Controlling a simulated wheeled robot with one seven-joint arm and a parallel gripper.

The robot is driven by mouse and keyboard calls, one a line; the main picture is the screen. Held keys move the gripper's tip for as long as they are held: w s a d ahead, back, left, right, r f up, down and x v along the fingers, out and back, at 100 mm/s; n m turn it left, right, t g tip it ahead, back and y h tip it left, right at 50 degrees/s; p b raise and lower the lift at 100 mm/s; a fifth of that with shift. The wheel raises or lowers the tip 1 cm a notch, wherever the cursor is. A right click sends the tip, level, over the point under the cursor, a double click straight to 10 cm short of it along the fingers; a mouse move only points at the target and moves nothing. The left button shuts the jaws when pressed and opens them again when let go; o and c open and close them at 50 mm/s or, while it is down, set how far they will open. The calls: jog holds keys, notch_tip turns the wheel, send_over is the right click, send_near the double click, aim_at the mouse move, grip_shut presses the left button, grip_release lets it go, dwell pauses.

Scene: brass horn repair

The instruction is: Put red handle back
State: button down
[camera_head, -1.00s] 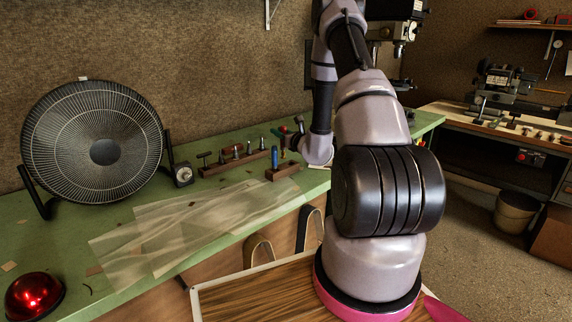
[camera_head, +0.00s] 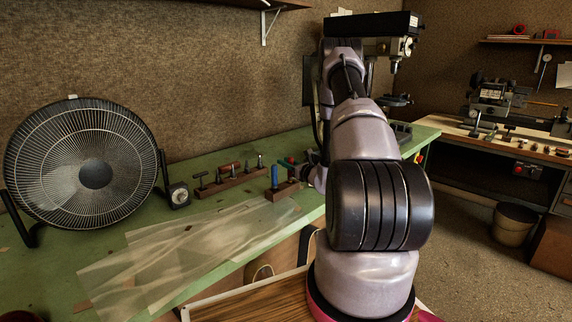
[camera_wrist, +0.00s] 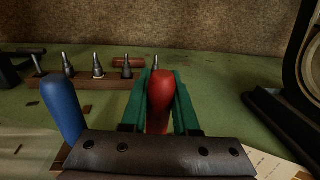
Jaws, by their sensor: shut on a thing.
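My gripper (camera_wrist: 160,100) has two green fingers, shut on a red handle (camera_wrist: 160,90) with a rounded end in the wrist view. The handle's far end is hidden behind my gripper's brown body. A blue handle (camera_wrist: 62,108) stands just left of my gripper there. In the head view the blue handle (camera_head: 274,178) stands in a small dark wooden holder block (camera_head: 284,192). The red handle (camera_head: 291,160) shows small beside my arm, just above and right of the blue handle. Whether it touches the block cannot be told.
A longer wooden rack (camera_head: 232,182) with several metal-tipped tools stands behind on the green bench (camera_head: 130,220). A reddish cylinder (camera_head: 229,167) lies there. A fan (camera_head: 85,155) and a small dial box (camera_head: 178,195) stand left. Translucent sheets (camera_head: 185,250) cover the bench front.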

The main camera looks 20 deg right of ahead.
jog(key=shift+f, duration=0.2)
jog(key=c, duration=0.7)
grip_release()
